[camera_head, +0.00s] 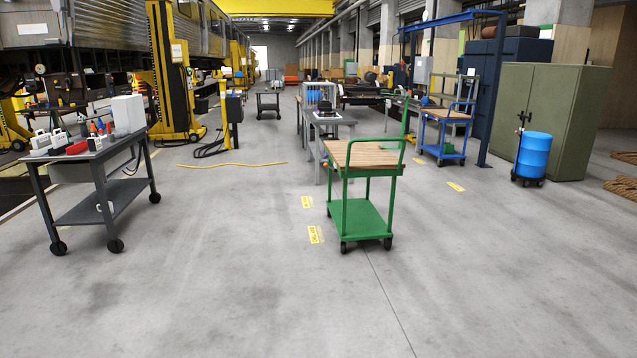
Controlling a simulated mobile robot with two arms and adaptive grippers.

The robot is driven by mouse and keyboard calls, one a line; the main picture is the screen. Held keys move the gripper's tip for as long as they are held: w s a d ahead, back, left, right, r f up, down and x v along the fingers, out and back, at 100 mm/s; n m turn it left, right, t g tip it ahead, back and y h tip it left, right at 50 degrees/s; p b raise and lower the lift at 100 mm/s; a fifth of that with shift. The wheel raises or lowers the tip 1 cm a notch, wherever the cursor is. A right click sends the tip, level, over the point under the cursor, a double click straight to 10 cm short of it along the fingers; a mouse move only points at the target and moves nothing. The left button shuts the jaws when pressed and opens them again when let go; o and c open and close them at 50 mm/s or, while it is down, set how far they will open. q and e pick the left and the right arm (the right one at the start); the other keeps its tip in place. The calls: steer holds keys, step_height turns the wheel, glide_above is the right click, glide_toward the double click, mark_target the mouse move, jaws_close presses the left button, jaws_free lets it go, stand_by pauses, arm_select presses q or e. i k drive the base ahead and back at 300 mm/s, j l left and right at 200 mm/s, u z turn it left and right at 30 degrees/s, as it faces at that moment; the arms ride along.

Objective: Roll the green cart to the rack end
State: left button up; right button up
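The green cart (364,219) stands on the open floor a little right of centre. It has a wooden top, a green lower shelf, a raised green handle frame and dark casters. Its wooden top looks empty. Neither of my grippers is in view, and nothing touches the cart from my side. I cannot tell which place is the rack end.
A grey wheeled table (83,215) with tools stands left. A grey workbench (330,121) is behind the cart. A blue cart (446,151), blue drum (534,153) and green cabinet (563,115) stand right. A yellow hose (240,166) lies on the floor. The foreground is clear.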

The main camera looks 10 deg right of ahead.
mark_target(354, 220)
steer(key=i+l+z, duration=0.3)
steer(key=i, duration=0.25)
steer(key=i+l+z, duration=0.35)
steer(key=i, duration=0.2)
steer(key=i+z, duration=0.3)
steer(key=i, duration=0.3)
steer(key=i+u, duration=0.15)
steer(key=i, duration=0.35)
steer(key=i+l+u, duration=0.15)
steer(key=i, duration=0.35)
steer(key=i+l+u, duration=0.15)
steer(key=i, duration=0.3)
steer(key=i+l+u, duration=0.15)
steer(key=i, duration=0.35)
